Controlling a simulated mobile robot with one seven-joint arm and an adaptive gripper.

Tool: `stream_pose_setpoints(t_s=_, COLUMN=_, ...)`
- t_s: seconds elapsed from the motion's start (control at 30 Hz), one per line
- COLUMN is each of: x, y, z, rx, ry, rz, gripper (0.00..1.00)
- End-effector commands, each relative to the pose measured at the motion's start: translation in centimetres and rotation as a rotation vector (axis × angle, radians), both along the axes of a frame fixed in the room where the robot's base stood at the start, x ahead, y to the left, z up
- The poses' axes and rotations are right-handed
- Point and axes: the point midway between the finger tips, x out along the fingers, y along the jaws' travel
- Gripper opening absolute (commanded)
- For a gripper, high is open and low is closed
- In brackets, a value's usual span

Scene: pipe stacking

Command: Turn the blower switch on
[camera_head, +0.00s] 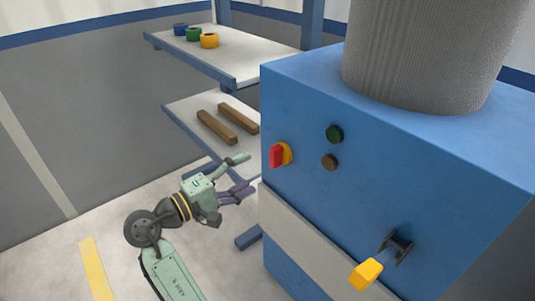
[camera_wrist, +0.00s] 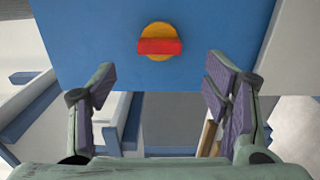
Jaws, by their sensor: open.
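The blower is a large blue box (camera_head: 390,130) on the right in the head view, and its blue face fills the top of the wrist view (camera_wrist: 90,50). A red switch handle (camera_head: 277,156) on a yellow round base (camera_head: 287,152) sits on its left part. In the wrist view the red handle (camera_wrist: 160,46) lies horizontal across the yellow disc (camera_wrist: 158,28). My gripper (camera_head: 242,174) is open and empty, left of and slightly below the switch, apart from it. In the wrist view my fingertips (camera_wrist: 162,78) stand wide apart below the switch.
A green button (camera_head: 335,133) and a brown button (camera_head: 330,162) sit right of the switch. A yellow-ended lever (camera_head: 367,273) sticks out lower down. A grey ribbed pipe (camera_head: 420,55) rises from the box. Shelves behind hold coloured rings (camera_head: 209,40) and wooden bars (camera_head: 216,127).

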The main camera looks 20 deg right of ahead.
Motion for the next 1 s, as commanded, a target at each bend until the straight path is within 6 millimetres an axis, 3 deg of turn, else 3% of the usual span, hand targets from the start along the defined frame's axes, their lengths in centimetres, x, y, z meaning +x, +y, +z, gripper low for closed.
stream_pose_setpoints(t_s=0.3, x=2.0, y=-5.6, z=0.2, rx=0.000, ry=-0.001, rz=-0.002, gripper=0.70)
stream_pose_setpoints(t_s=0.5, x=3.0, y=-8.2, z=0.2, rx=0.000, ry=-0.002, rz=0.002, gripper=0.70)
stream_pose_setpoints(t_s=0.93, x=3.4, y=-9.2, z=0.1, rx=0.001, ry=-0.003, rz=0.005, gripper=0.70)
stream_pose_setpoints(t_s=1.0, x=3.4, y=-9.2, z=0.1, rx=0.001, ry=-0.003, rz=0.005, gripper=0.66)
